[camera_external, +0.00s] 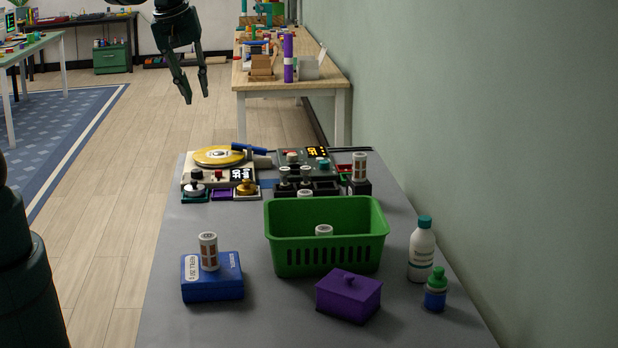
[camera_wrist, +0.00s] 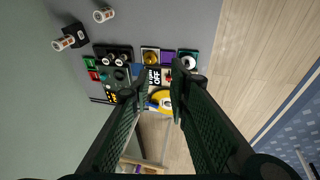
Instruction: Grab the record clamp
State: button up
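My gripper (camera_external: 196,97) is open and empty, high in the air beyond the far left of the grey table. In the wrist view its two dark fingers (camera_wrist: 158,95) stand apart with only the scene below between them. A gold knob-like piece (camera_external: 246,187) sits on a dark square in front of the turntable (camera_external: 219,158). It also shows in the wrist view (camera_wrist: 150,56). A silver and black knob-like piece (camera_external: 195,175) sits on a teal square to its left, also in the wrist view (camera_wrist: 188,61). I cannot tell which is the record clamp.
A green basket (camera_external: 326,256), a blue box (camera_external: 213,287) bearing a canister, a purple lidded box (camera_external: 348,297) and two bottles (camera_external: 421,249) (camera_external: 435,290) fill the near table. A dark control unit (camera_external: 305,158) stands right of the turntable.

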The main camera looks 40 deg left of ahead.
jog(key=w+f+n+g, duration=0.2)
jog(key=w+f+n, duration=0.3)
jog(key=w+f, duration=0.55)
jog(key=n+g+b, duration=0.1)
jog(key=n, duration=0.3)
send_over(246, 179)
jog(key=f, duration=1.1)
jog(key=shift+s+d, duration=0.3)
jog(key=shift+s, duration=0.05)
jog(key=shift+w+f+g, duration=0.3)
jog(key=shift+f, duration=0.35)
jog(key=shift+f+b, duration=0.35)
jog(key=shift+f, duration=0.9)
jog(key=shift+a+f+b, duration=0.2)
jog(key=shift+f+b, duration=0.3)
jog(key=shift+f, duration=2.15)
grip_shut()
